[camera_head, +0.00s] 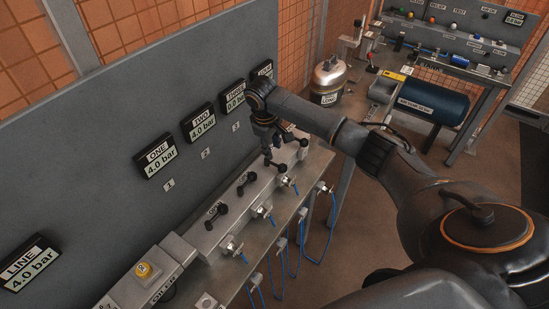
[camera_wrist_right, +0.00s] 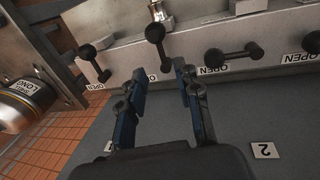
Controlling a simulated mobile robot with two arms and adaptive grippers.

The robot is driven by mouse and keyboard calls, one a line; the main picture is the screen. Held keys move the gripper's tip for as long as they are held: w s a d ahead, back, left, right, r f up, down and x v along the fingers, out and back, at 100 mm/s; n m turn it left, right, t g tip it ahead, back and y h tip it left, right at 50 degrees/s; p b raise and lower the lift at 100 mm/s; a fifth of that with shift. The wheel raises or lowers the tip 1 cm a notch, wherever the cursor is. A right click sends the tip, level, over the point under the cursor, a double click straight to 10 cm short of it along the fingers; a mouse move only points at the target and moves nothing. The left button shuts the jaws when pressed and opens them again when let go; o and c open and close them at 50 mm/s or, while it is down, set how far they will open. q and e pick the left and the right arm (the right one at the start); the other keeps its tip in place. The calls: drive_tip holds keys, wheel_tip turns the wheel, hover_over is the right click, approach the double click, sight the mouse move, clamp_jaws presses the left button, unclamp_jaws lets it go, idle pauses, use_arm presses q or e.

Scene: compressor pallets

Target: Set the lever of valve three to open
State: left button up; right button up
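Valve three's black lever (camera_wrist_right: 156,42) has ball ends and sits on the grey manifold; in the wrist view it stands across the manifold's length, unlike its neighbour, valve two's lever (camera_wrist_right: 235,54), which lies along it beside an OPEN label. My right gripper (camera_wrist_right: 162,72) is at valve three's lever, its two blue-padded fingers apart, with the lever's near end between them. Contact cannot be told. In the head view the right gripper (camera_head: 270,143) hangs over this lever and partly hides it. The display for three (camera_head: 235,98) appears to read 0.0 bar. My left gripper is not in view.
Displays one (camera_head: 157,157) and two (camera_head: 199,122) read 4.0 bar on the grey panel. Another lever (camera_wrist_right: 95,60) stands close beside valve three's. Blue hoses (camera_head: 282,258) hang at the front. A tank (camera_head: 328,80) stands beyond the bench.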

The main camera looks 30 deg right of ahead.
sight(275, 164)
drive_tip(key=f, duration=0.2)
drive_tip(key=d+f, duration=0.1)
drive_tip(key=f, duration=0.4)
drive_tip(key=shift+w+d+f+p, duration=0.15)
drive_tip(key=shift+w+f+p, duration=0.15)
drive_tip(key=shift+p, duration=0.1)
clamp_jaws()
